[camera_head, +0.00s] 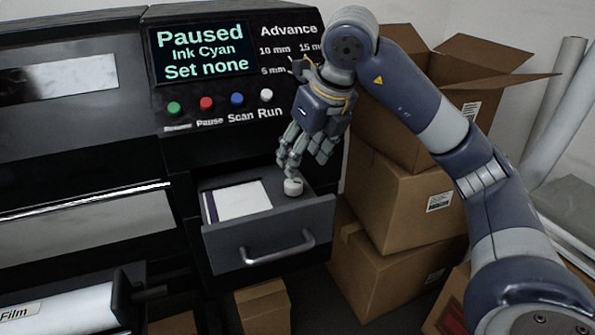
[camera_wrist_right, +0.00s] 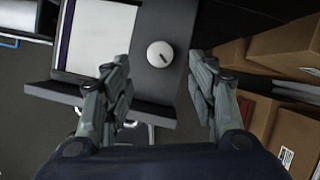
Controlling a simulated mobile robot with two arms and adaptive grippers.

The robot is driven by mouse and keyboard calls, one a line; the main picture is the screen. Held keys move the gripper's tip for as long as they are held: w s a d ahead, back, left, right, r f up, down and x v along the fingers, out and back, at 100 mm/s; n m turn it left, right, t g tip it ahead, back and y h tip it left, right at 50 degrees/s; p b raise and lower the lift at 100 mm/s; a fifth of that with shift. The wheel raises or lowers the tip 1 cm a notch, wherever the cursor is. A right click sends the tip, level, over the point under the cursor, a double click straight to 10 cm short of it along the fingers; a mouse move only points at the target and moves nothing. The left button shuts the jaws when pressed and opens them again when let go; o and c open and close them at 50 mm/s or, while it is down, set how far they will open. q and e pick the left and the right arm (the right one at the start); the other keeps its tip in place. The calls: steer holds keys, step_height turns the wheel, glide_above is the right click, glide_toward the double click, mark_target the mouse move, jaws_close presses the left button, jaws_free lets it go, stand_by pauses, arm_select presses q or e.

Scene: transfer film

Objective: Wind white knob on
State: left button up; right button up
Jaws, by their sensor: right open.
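The white knob (camera_head: 293,187) is a short round cylinder on the right side of the open drawer (camera_head: 275,245). In the right wrist view the knob (camera_wrist_right: 159,54) shows from above, with a short dark mark on its top. My right gripper (camera_head: 304,160) points down just above the knob in the head view. In the right wrist view its open fingers (camera_wrist_right: 160,88) stand apart, empty, with the knob beyond the gap between them. I see no contact with the knob. My left gripper is not in view.
A white sheet stack (camera_head: 240,199) lies left of the knob in the drawer. The machine's display (camera_head: 200,52) reads "Paused, Ink Cyan, Set none", above several coloured buttons, including a white Run button (camera_head: 266,95). Cardboard boxes (camera_head: 405,200) stand close on the right.

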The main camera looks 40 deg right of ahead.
steer(key=shift+v, duration=1.9)
